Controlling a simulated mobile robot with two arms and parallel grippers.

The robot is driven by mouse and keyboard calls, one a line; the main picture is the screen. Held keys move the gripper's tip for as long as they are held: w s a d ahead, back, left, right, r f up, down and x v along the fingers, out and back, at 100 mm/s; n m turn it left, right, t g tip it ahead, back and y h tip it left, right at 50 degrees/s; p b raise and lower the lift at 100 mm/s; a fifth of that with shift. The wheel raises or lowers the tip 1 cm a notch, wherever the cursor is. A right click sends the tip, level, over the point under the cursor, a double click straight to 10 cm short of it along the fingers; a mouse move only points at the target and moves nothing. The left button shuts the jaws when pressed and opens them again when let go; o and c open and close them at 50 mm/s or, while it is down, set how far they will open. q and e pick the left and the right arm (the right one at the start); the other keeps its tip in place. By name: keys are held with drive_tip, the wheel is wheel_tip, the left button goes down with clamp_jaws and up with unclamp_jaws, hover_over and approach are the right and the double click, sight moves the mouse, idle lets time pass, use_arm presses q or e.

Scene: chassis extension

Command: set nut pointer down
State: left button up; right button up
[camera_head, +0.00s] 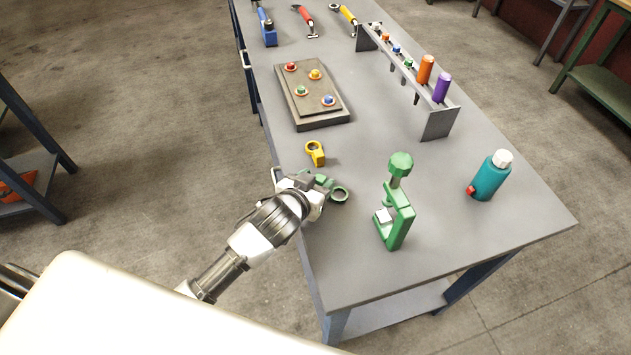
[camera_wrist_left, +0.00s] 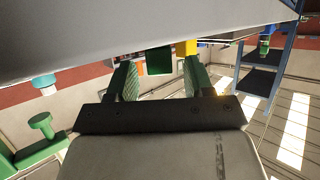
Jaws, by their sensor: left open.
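The task's nut pointer is not labelled; the green ring-ended tool (camera_head: 338,193) at my left gripper may be it. It is on or close to the grey table near its left edge, its ring end towards the right and its other end partly hidden by the gripper. My left gripper (camera_head: 318,185) is open around or beside the tool's rear part; contact is unclear. In the left wrist view the gripper's two fingers (camera_wrist_left: 158,82) stand apart, with a green block (camera_wrist_left: 158,62) between them farther out. A similar yellow ring-ended tool (camera_head: 315,153) lies just beyond. My right gripper is not in view.
A green clamp (camera_head: 396,215) stands right of the gripper, with a teal bottle (camera_head: 490,177) farther right. A board with coloured nuts (camera_head: 335,118) and a tool rack (camera_head: 438,122) stand beyond. The table's front right (camera_head: 450,265) is clear.

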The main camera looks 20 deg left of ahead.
use_arm(q)
drive_tip(key=shift+r, duration=0.15)
drive_tip(key=v, duration=1.2)
drive_tip(key=shift+b, duration=0.3)
drive_tip(key=shift+r, duration=0.1)
idle(1.5)
